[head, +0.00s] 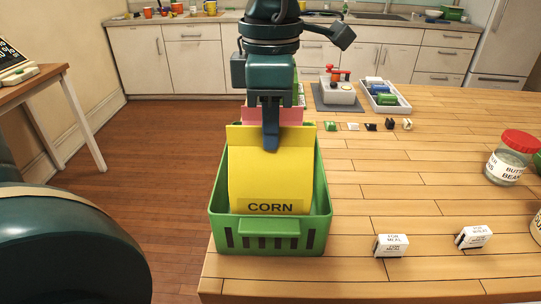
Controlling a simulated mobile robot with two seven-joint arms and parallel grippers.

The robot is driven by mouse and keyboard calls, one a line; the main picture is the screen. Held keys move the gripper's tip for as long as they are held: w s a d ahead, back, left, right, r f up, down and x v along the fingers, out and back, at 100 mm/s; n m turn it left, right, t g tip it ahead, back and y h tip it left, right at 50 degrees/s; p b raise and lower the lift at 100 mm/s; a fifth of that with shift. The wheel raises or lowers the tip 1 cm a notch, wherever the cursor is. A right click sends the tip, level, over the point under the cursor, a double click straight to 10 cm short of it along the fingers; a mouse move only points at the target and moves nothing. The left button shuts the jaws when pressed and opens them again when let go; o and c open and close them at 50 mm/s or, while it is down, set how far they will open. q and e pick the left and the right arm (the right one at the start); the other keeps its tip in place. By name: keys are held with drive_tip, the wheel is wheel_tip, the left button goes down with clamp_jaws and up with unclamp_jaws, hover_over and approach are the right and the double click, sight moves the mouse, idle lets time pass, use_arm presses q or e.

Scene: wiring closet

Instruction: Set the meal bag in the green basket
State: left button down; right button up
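A yellow bag (262,175) labelled CORN stands inside the green basket (269,243) at the front left corner of the wooden counter. The basket's front wall hides its bottom, so I cannot tell whether it touches the basket floor. My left gripper (271,137) comes down from above at the bag's top edge. One dark finger lies against the near face of the bag; the other is hidden behind it. The gripper looks shut on the bag's top. A pink item (286,115) shows just behind the bag, mostly hidden. My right gripper is not in view.
A red-lidded jar (512,158) stands at the right. A white tray (383,97) and a grey mat (335,105) lie farther back. The counter's middle is clear.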

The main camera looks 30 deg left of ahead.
sight(271, 156)
use_arm(q)
drive_tip(key=shift+f, duration=2.35)
drive_tip(key=shift+f+b, duration=0.2)
drive_tip(key=shift+b, duration=0.2)
drive_tip(key=c, duration=1.6)
unclamp_jaws()
drive_tip(key=shift+r, duration=0.15)
wheel_tip(271, 156, up, 12)
drive_tip(key=shift+r+p, duration=0.1)
drive_tip(key=shift+p, duration=0.65)
